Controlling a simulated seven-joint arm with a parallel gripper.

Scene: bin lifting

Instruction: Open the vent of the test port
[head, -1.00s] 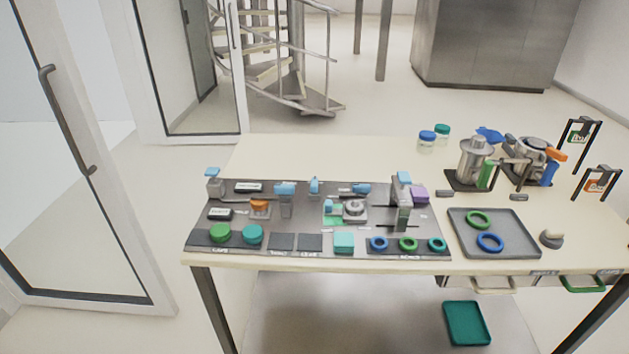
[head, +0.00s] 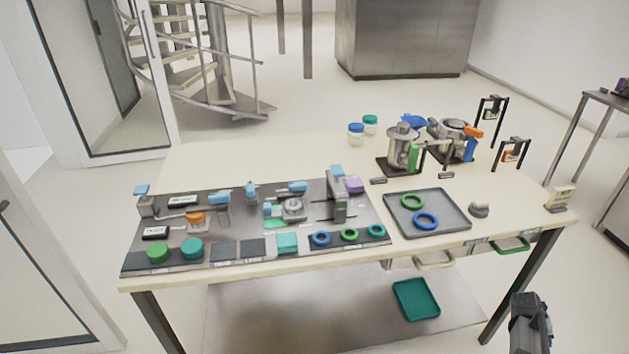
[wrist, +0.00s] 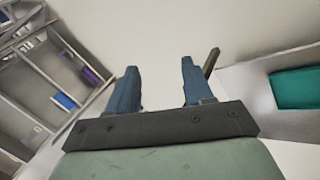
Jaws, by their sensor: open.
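The test port is most likely among the fittings on the dark panel (head: 170,225) on the table; I cannot tell which fitting is its vent. A round metal fitting (head: 293,208) with a green part beside it sits mid-panel. Light-blue handles (head: 219,198) stand along the panel's back, and an orange-handled valve (head: 196,219) is at its left. My gripper (wrist: 160,90) shows in the wrist view with two blue fingers apart and nothing between them. In the head view, part of my arm (head: 529,325) is at the lower right, well away from the panel.
A grey tray (head: 395,222) with a green ring and a blue ring lies right of the panel. Metal vessels (head: 403,150) and two lidded jars (head: 356,134) stand behind. A teal tray (head: 415,300) is on the lower shelf.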

